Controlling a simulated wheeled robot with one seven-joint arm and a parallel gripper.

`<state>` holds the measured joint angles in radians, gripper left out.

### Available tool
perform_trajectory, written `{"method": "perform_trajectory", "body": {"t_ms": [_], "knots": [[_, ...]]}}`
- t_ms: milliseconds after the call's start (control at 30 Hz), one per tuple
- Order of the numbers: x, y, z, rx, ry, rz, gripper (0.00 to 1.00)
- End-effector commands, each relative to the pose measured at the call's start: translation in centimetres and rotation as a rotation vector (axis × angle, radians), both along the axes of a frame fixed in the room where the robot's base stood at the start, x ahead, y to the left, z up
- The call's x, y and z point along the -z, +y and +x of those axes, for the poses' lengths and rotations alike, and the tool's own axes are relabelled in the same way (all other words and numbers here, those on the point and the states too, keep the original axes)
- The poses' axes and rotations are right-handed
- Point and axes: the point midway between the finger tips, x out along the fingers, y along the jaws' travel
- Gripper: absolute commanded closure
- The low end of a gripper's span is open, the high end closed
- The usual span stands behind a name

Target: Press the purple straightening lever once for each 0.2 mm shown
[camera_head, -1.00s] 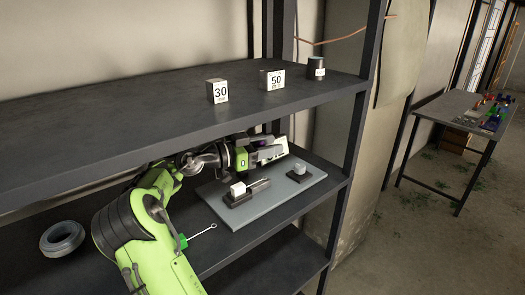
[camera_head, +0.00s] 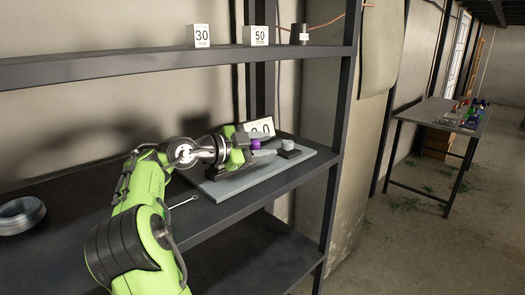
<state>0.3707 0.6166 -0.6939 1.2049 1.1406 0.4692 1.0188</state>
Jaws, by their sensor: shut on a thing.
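A purple lever (camera_head: 256,144) shows small between the fingers of my gripper (camera_head: 254,143), over a pale grey base plate (camera_head: 295,168) on the middle shelf. My gripper is shut on it. A white display (camera_head: 262,127) stands tilted behind the gripper. The fingers cover part of it. Its visible digits look like zeros, too small to be sure. A dark block with a grey top (camera_head: 288,148) sits at the plate's right end. My gripper and its wrist hide most of the device under the lever.
A wire coil (camera_head: 20,214) lies at the shelf's left. A thin looped rod (camera_head: 184,201) lies before the plate. The upper shelf carries blocks marked 30 (camera_head: 202,36) and 50 (camera_head: 256,35), and a dark cylinder (camera_head: 299,34). A cluttered table (camera_head: 436,115) stands right.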

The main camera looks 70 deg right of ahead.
Motion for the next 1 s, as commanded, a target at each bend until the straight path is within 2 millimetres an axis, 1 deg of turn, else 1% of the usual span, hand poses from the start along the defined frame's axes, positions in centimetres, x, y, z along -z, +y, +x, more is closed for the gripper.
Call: {"method": "perform_trajectory", "body": {"t_ms": [33,533,567,633,667,1000], "knots": [[0.19,-0.08,0.39,-0.013,-0.012,-0.008,1.00],[0.22,-0.08,0.45,-0.013,-0.027,-0.013,1.00],[0.22,-0.08,0.45,-0.014,-0.027,-0.014,0.57],[0.24,-0.08,0.44,-0.013,-0.026,-0.013,0.46],[0.24,-0.07,0.41,-0.012,-0.026,-0.013,0.42],[0.22,-0.01,0.11,-0.003,-0.024,-0.011,0.42]]}}
